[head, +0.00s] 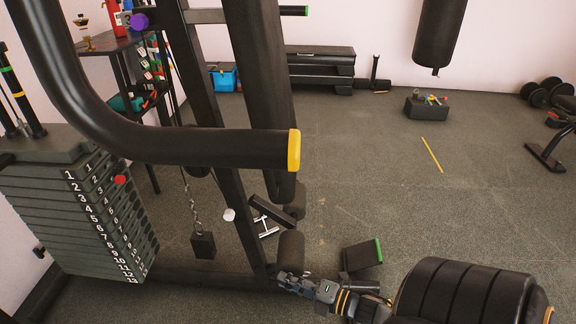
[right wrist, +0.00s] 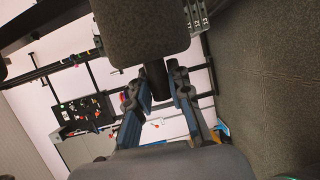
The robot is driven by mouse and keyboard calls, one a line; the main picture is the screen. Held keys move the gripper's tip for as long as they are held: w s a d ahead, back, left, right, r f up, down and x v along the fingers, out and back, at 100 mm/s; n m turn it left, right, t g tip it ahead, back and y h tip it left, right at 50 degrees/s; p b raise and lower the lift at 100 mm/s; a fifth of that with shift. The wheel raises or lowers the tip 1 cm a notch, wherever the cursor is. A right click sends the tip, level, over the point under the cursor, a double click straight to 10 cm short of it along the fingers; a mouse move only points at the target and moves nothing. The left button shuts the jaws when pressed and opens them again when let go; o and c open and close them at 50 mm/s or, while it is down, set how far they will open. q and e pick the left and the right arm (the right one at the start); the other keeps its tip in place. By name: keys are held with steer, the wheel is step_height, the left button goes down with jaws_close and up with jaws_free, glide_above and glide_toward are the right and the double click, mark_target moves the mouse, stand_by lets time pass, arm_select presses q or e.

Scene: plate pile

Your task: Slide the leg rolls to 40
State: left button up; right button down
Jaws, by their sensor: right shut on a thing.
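The leg rolls are dark foam cylinders low on the machine's upright; the nearer roll (head: 290,250) stands just beyond my right gripper, and another roll (head: 296,202) is behind it. In the right wrist view a foam roll (right wrist: 140,32) fills the top, with a black bar (right wrist: 156,72) coming out of its end. My right gripper (head: 284,277) reaches in from the lower right. In the wrist view its two fingers (right wrist: 158,88) are on either side of that bar, shut on it. No scale or number 40 can be read near the rolls. My left gripper is not in view.
A numbered weight stack (head: 75,210) with a red pin stands at left. A thick black handle with a yellow end (head: 294,150) crosses above. A padded black seat (head: 465,295) is at lower right. Open floor (head: 370,180) lies beyond.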

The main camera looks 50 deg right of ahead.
steer(key=shift+s+d, duration=0.1)
stand_by(0.3)
steer(key=c, duration=1.2)
jaws_free()
steer(key=shift+s, duration=0.1)
steer(key=v, duration=1.1)
steer(key=shift+s, duration=0.4)
steer(key=shift+w+r, duration=0.1)
